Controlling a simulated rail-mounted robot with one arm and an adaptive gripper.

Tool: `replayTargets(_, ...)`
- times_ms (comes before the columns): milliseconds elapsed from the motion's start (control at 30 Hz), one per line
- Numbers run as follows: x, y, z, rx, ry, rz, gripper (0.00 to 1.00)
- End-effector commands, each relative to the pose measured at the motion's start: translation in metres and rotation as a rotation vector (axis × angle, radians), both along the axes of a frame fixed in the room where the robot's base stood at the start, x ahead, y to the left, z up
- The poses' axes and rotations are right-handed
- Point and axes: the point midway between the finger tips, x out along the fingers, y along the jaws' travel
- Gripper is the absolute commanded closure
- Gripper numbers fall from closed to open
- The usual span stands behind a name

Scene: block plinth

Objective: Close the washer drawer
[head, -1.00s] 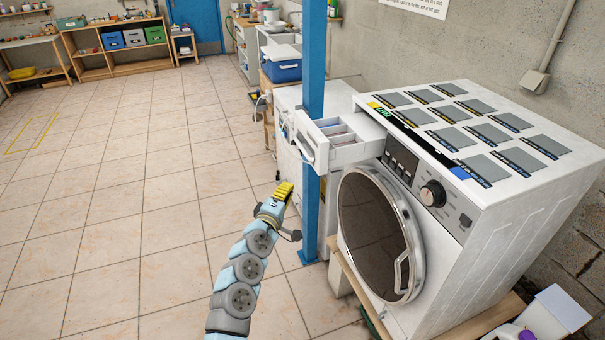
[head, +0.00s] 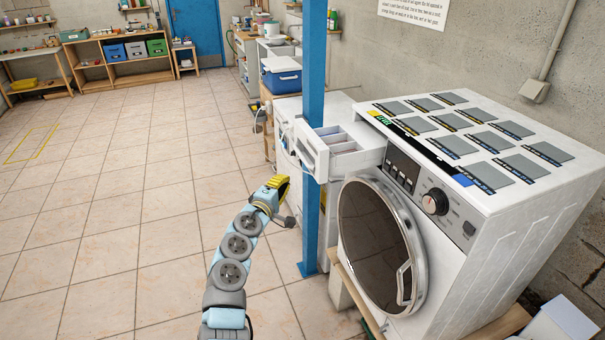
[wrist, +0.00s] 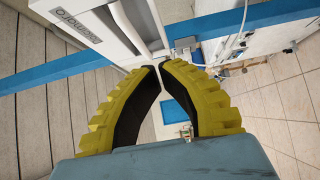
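The washer (head: 470,230) stands at the right, white with a round dark door. Its drawer (head: 345,160) at the top left of the front is pulled out, and its inner compartments show. The drawer's front panel also shows in the wrist view (wrist: 92,28), at the upper left beyond my fingertips. My gripper (head: 280,181) has yellow ribbed fingers and is left of the drawer and lower in the picture, apart from it. In the wrist view its fingertips (wrist: 158,67) meet with nothing between them.
Another white appliance (head: 285,130) stands behind the post. The tiled floor (head: 130,220) to the left is clear. Shelves (head: 130,70) line the back.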

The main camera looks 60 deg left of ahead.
Motion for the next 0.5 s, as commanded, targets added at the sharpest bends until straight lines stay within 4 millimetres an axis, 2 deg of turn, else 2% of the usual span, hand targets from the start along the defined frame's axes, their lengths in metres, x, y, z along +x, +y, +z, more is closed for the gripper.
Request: replayTargets(500,0.033,0.024,0.0,0.0,-0.002,0.001,1.0)
